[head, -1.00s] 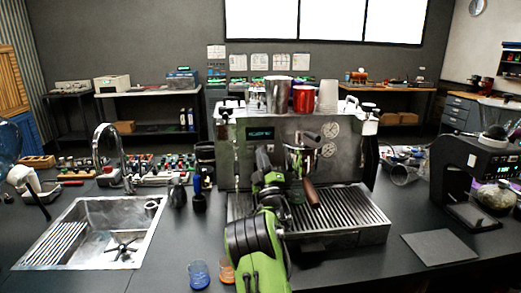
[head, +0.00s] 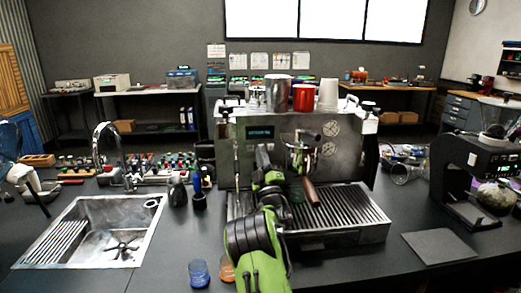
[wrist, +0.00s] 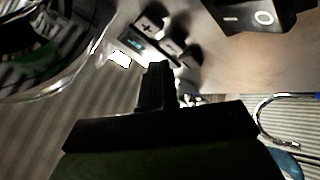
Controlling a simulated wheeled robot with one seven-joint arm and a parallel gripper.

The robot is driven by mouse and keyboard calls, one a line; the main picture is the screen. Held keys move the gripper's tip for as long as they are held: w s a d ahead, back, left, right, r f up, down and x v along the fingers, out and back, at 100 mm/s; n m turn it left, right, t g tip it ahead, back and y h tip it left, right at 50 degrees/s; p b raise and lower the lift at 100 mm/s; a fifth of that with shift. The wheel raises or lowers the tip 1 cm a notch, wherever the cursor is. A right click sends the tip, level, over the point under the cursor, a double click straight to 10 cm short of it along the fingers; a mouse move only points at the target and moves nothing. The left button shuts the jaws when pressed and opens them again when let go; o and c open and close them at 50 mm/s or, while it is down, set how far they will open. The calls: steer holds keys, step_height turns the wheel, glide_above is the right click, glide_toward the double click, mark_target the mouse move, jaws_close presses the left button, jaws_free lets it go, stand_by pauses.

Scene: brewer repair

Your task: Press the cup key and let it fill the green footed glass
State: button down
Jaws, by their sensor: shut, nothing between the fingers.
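The espresso machine (head: 350,150) stands in the middle of the counter, with a small lit display (head: 261,132) on its front. The green footed glass (head: 297,194) stands on the drip tray (head: 350,215) below the brown-handled portafilter, partly hidden by my arm. In the wrist view, the clear glass rim (wrist: 60,92) is at the upper left. My gripper (wrist: 158,68) is shut and empty, its tips at or very near the dark keys (wrist: 172,46) on the machine front. A plus key (wrist: 150,22) shows above; I cannot tell which key is touched.
A rocker switch (wrist: 250,16) is at the wrist view's upper right. A blue glass (head: 199,273) and an orange glass (head: 227,268) stand in front of the machine. The sink (head: 100,230) is left; a grinder (head: 475,170) and a dark mat (head: 440,246) are right.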

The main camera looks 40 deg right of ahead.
steer(key=shift+w+d, duration=0.1)
steer(key=shift+w, duration=0.05)
stand_by(0.8)
steer(key=shift+w+d, duration=0.15)
steer(key=shift+w, duration=0.1)
steer(key=shift+w+d, duration=0.3)
steer(key=shift+w, duration=0.05)
stand_by(0.6)
steer(key=shift+s+a+b, duration=0.55)
steer(key=shift+s+b, duration=0.2)
steer(key=shift+b, duration=0.2)
steer(key=shift+s+a+b, duration=0.6)
steer(key=shift+s+a, duration=0.1)
steer(key=shift+s, duration=0.35)
steer(key=shift+s+a+b, duration=0.55)
steer(key=shift+s+a, duration=0.15)
steer(key=shift+s, duration=0.3)
